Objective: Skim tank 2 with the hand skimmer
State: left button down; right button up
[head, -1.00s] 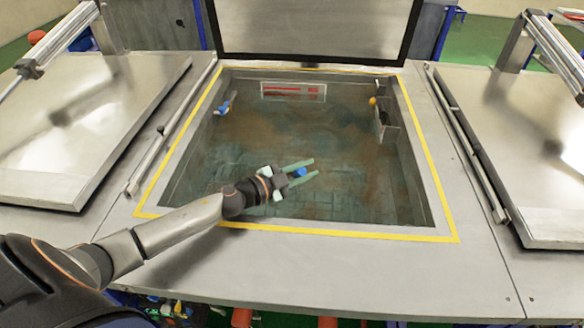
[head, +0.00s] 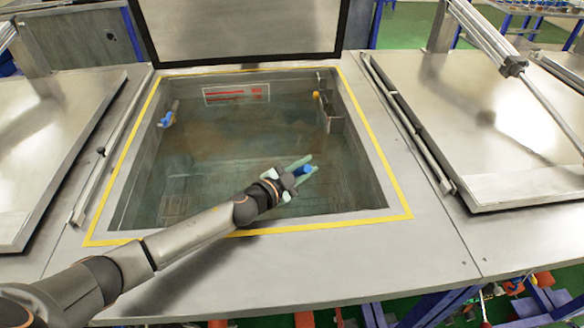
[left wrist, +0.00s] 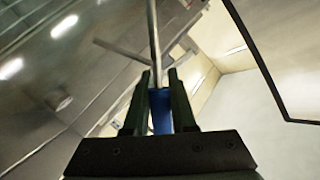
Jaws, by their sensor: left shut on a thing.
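The open tank (head: 150,165) is in the middle of the head view, framed by a yellow line, with murky water (head: 220,140) inside. I cannot read a tank number. My left gripper (head: 304,168) is over the front right part of the tank, shut on the blue handle of the hand skimmer (head: 304,170). In the left wrist view, the blue handle (left wrist: 161,112) sits between the fingers (left wrist: 160,90), and a thin metal rod (left wrist: 153,40) runs up from it. The skimmer's working end is not clear in the head view. My right gripper is not in view.
A raised lid (head: 240,30) stands behind the tank. Shut lids lie at left (head: 50,140) and right (head: 490,130). A blue fitting (head: 166,119) is on the tank's left wall, a yellow ball (head: 316,95) at its back right, and a red-and-white sign (head: 236,94) on its back wall.

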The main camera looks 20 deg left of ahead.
pick_arm(q)
jog(key=w+d, duration=0.3)
jog(key=d, duration=0.4)
jog(key=s+a, duration=0.5)
jog(key=a, duration=0.5)
jog(key=s+a, duration=0.4)
jog(key=a, duration=0.5)
jog(key=s+a, duration=0.5)
jog(key=a, duration=0.5)
jog(key=shift+w+d+r, duration=0.1)
jog(key=shift+r, duration=1.2)
jog(key=shift+w+r, duration=0.1)
jog(key=shift+r, duration=1.3)
notch_tip(320, 180, up, 13)
dwell(0.5)
jog(key=shift+f, duration=0.2)
